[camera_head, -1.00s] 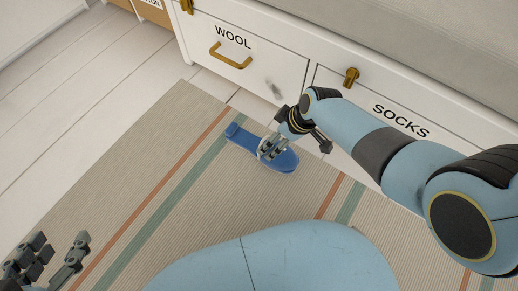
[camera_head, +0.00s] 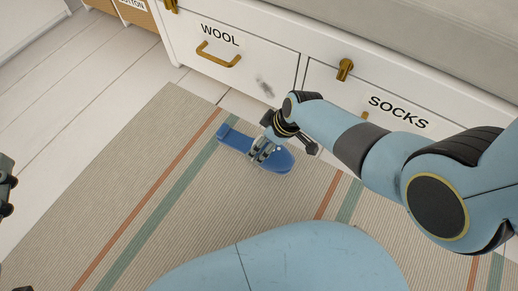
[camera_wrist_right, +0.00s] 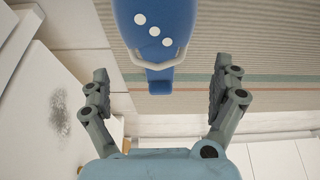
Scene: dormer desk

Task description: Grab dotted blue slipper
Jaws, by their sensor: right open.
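The blue slipper (camera_head: 282,163) lies on the striped rug near the drawers. In the right wrist view the slipper (camera_wrist_right: 155,18) shows three white dots and a pale band. My right gripper (camera_head: 259,154) is over the slipper in the head view and covers part of it. In the wrist view my right gripper (camera_wrist_right: 160,74) is open, one finger on each side of the slipper with gaps between; neither finger visibly touches it. Only a bit of my left gripper (camera_head: 5,186) shows at the left edge; its jaws cannot be made out.
The white drawer front labelled WOOL (camera_head: 232,58) and the one labelled SOCKS (camera_head: 400,110) stand just behind the slipper, with brass handles and latches. The striped rug (camera_head: 130,175) is clear to the left. White floorboards (camera_head: 60,130) lie beyond it.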

